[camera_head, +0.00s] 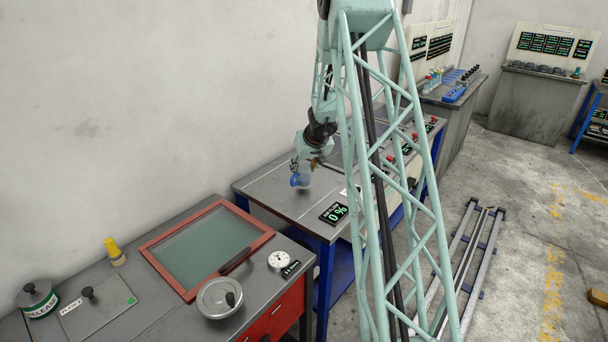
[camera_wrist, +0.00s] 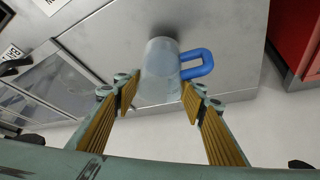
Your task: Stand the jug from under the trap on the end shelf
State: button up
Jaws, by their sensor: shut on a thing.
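The jug (camera_wrist: 160,62) is a translucent, pale cup with a blue loop handle (camera_wrist: 198,64). In the wrist view it sits between the two yellow-padded fingers of my gripper (camera_wrist: 160,98), with the handle toward the right. My gripper is shut on the jug. In the head view my gripper (camera_head: 303,166) points down over the grey bench top, and the jug (camera_head: 301,181) shows small and blue below it. I cannot tell whether the jug touches the bench. The trap and the end shelf cannot be made out for certain.
The grey bench (camera_head: 262,190) has a 0% display (camera_head: 334,213) near its front edge. A blue rack (camera_head: 590,118) stands far right.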

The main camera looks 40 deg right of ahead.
jog(key=shift+f+b, duration=0.4)
jog(key=shift+f, duration=0.6)
jog(key=shift+f, duration=0.15)
jog(key=o, duration=1)
jog(key=shift+r, duration=0.2)
jog(key=shift+s+r, duration=0.15)
jog(key=shift+r, duration=0.1)
jog(key=p+v, duration=0.2)
jog(key=v, duration=0.9)
jog(key=shift+a, duration=0.15)
jog(key=shift+r, duration=0.15)
jog(key=shift+a+r, duration=0.1)
